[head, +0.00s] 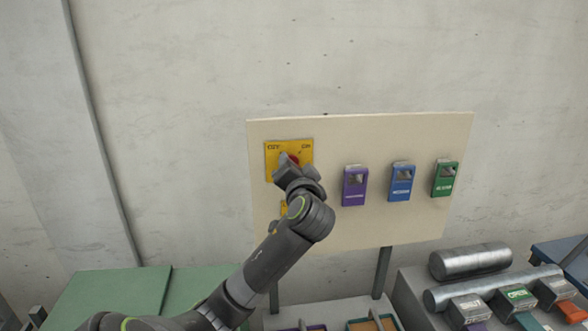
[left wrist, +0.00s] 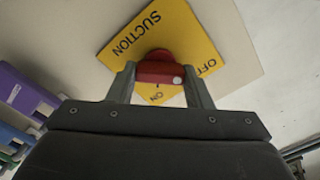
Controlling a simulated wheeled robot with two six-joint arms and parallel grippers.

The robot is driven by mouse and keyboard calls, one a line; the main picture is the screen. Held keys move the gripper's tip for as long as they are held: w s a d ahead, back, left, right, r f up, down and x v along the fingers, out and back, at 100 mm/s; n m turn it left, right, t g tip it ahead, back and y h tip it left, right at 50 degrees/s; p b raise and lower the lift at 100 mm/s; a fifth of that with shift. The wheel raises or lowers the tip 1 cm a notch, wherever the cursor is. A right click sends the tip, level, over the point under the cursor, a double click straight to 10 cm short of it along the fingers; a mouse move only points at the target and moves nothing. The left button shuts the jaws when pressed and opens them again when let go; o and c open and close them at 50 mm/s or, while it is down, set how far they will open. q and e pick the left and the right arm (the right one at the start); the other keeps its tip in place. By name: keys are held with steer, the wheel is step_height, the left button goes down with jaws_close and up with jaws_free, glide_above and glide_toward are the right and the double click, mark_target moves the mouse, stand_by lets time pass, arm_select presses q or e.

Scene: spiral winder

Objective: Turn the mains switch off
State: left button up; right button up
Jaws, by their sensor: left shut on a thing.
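My left gripper (head: 290,170) is at a yellow plate (head: 273,148) on the cream board, shut on the red knob (head: 293,158). In the left wrist view the fingers (left wrist: 158,75) stand on either side of the red knob (left wrist: 155,68). The yellow plate (left wrist: 184,28) there reads SUCTION, with OFF and ON marks on the opposite side. A white dot on the knob faces between ON and OFF. No label reading mains is legible. My right gripper is not in view.
The cream board (head: 400,135) also carries a purple box (head: 354,187), a blue box (head: 401,183) and a green box (head: 445,180). Another yellow part (head: 284,208) is mostly hidden behind my arm. Metal cylinders (head: 470,262) lie at lower right.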

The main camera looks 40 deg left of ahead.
arm_select(q)
steer(key=shift+r, duration=0.1)
steer(key=o, duration=1)
steer(key=shift+a, duration=0.1)
steer(key=b+v, duration=0.2)
steer(key=v, duration=1.5)
steer(key=shift+d, duration=0.2)
steer(key=shift+b, duration=0.3)
